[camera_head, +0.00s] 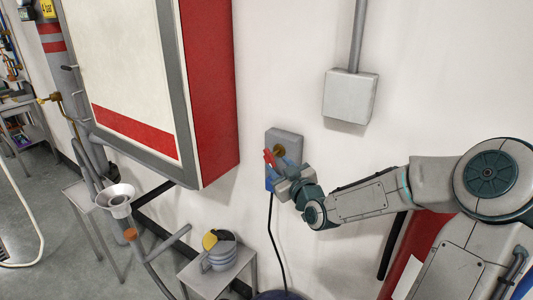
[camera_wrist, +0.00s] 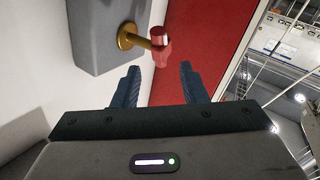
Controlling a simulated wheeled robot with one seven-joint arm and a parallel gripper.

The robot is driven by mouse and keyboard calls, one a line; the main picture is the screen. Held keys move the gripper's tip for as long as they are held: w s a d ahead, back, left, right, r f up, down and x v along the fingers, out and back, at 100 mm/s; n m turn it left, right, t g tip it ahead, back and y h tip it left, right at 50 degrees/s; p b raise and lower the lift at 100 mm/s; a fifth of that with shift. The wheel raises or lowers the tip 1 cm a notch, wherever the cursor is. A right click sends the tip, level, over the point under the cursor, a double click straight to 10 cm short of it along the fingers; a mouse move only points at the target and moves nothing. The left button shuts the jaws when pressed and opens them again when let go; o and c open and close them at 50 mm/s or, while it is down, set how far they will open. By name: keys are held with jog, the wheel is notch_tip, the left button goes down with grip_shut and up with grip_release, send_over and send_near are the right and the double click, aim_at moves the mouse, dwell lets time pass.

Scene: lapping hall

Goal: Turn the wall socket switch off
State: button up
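The wall socket (camera_head: 284,137) is a grey box on the white wall, with a black cable hanging below it. Its switch is a red handle (camera_head: 269,158) on a brass round base (camera_head: 279,150). In the wrist view the socket box (camera_wrist: 97,30) is at upper left, and the red handle (camera_wrist: 160,47) sticks out from the brass base (camera_wrist: 127,36). My gripper (camera_wrist: 158,84) is open, its two dark fingers apart and the handle's end just beyond the gap between them. In the head view my gripper (camera_head: 280,174) is right at the socket and hides its lower part.
A big red and white cabinet (camera_head: 208,90) juts from the wall left of the socket. A grey junction box (camera_head: 350,96) with a conduit is at upper right. A small stool (camera_head: 205,281) with a grey item (camera_head: 219,252) stands below. The wall between is bare.

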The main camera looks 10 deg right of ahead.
aim_at(270, 157)
jog(key=p+x, duration=0.1)
jog(key=x, duration=0.7)
jog(key=shift+p, duration=0.3)
jog(key=shift+w+a, duration=0.2)
jog(key=shift+w, duration=0.4)
grip_shut()
